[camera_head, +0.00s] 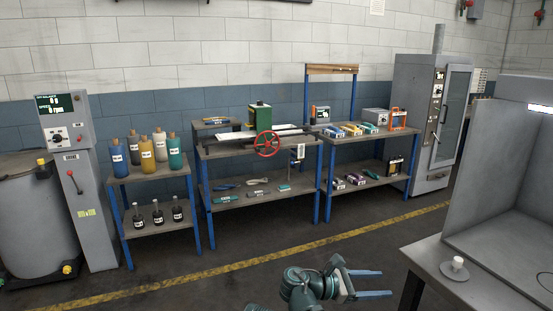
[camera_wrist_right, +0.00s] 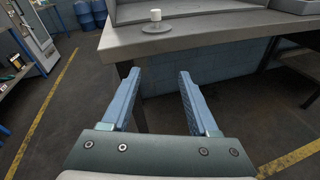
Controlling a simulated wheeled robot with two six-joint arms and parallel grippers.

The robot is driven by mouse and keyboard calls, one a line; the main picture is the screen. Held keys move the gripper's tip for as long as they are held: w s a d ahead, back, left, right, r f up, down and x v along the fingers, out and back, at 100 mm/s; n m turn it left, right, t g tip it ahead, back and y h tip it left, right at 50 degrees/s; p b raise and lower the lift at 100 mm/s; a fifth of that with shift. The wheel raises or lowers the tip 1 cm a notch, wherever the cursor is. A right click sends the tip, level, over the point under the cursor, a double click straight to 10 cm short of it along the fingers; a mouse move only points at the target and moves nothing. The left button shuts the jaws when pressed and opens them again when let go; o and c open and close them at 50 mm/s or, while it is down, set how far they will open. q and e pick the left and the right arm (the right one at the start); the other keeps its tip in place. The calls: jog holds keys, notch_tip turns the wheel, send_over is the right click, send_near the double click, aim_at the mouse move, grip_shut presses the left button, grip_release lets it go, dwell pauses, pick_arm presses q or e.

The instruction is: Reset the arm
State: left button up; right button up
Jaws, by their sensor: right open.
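My right gripper (camera_head: 372,282) shows at the bottom of the head view, with its two fingers apart and nothing between them. It points to the right, toward the grey table on that side. In the right wrist view the blue fingers of the same gripper (camera_wrist_right: 158,95) are spread wide and empty, short of the table's front edge. My left gripper is not in view.
The grey table (camera_head: 428,257) at right bears a small white cylinder (camera_head: 458,263) on a round base and a grey booth. A blue-legged shelf with bottles (camera_head: 161,146) and two workbenches (camera_head: 222,149) line the wall. The floor (camera_head: 220,280) before them is clear.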

jog(key=s+a+f+m+g+y, duration=0.1)
jog(key=s+a+f+m+y, duration=0.6)
jog(key=a+f, duration=0.2)
jog(key=s+a+f+m+g+y, duration=0.1)
jog(key=s+a+f+m+y, duration=0.55)
jog(key=a+f, duration=0.25)
notch_tip(320, 180, up, 15)
jog(key=a+y+p, duration=0.1)
jog(key=p, duration=1.4)
jog(key=shift+s+a, duration=0.15)
jog(key=shift+a, duration=0.15)
jog(key=shift+f+m, duration=0.15)
jog(key=shift+m, duration=0.1)
